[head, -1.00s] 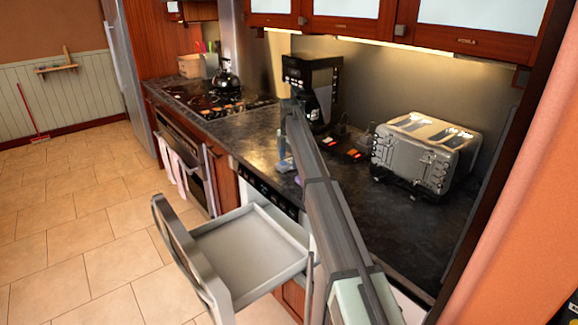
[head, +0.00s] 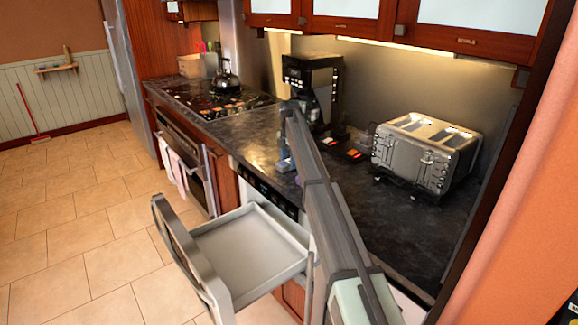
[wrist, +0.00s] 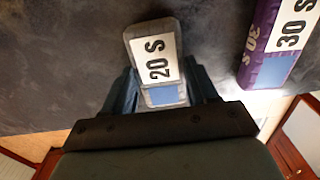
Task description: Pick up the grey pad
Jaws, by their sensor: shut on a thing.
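The grey pad (wrist: 152,62), with a white "20 S" label and a blue patch, is between the two fingers of my gripper (wrist: 165,88) in the wrist view. The gripper is shut on its near end, and the far end sticks out past the fingertips over the dark countertop. In the head view my gripper (head: 286,162) is low over the counter's front edge, partly hidden by my arm. I cannot make out the pad there, nor tell whether it touches the counter.
A purple pad (wrist: 272,45) marked "30 S" lies to the right in the wrist view. The head view shows a toaster (head: 425,153), a coffee maker (head: 312,85), a kettle (head: 227,78) and an open, empty microwave drawer (head: 245,250) below the counter (head: 240,135).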

